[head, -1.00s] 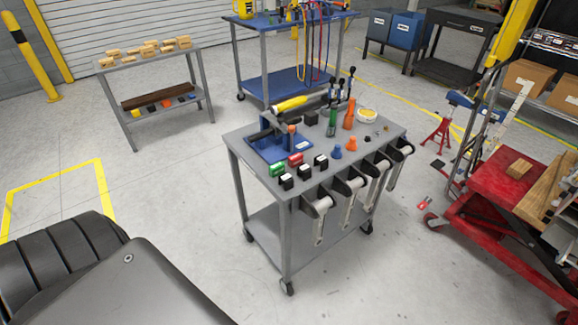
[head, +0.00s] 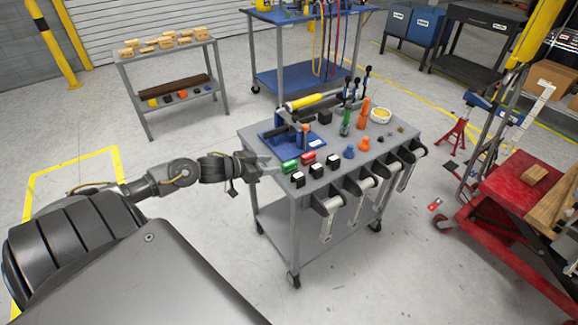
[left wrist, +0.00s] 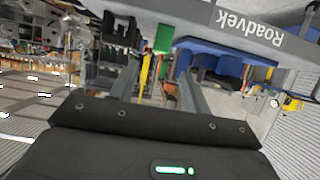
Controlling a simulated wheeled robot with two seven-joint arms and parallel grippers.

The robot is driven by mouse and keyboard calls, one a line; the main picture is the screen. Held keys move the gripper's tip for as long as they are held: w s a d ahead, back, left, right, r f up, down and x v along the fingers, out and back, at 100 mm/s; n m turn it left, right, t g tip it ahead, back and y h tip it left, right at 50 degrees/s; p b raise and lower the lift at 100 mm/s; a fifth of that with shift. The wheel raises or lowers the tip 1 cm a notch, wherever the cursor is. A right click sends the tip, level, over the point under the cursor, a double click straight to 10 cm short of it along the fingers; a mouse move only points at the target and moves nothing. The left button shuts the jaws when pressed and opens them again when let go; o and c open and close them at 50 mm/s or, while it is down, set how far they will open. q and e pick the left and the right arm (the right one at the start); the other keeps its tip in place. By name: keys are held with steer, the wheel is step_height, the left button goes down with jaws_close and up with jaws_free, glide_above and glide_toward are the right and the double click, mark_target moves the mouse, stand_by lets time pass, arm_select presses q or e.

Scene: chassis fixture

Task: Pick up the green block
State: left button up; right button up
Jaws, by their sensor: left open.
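The green block (head: 290,166) lies on the grey cart top near its left front corner, beside a red block (head: 307,159). My left gripper (head: 273,168) reaches in from the left at the cart's edge, just left of the green block. It is open and empty. In the left wrist view the green block (left wrist: 164,38) shows beyond the tips of my open left gripper (left wrist: 160,66), roughly in line with the gap. I cannot tell whether a finger touches it. My right gripper is not in view.
The grey cart (head: 262,205) also carries black blocks (head: 317,169), a blue fixture (head: 290,142), bottles and orange parts (head: 349,146). Holders hang along its front side. A red cart (head: 508,185) stands to the right. A shelf of wooden pieces (head: 165,60) stands behind left.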

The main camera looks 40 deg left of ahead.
mark_target(290, 163)
arm_select(q)
steer(key=shift+p+x, duration=0.35)
steer(key=shift+x, duration=5.1)
steer(key=shift+f, duration=0.1)
steer(key=shift+s, duration=0.1)
jaws_close()
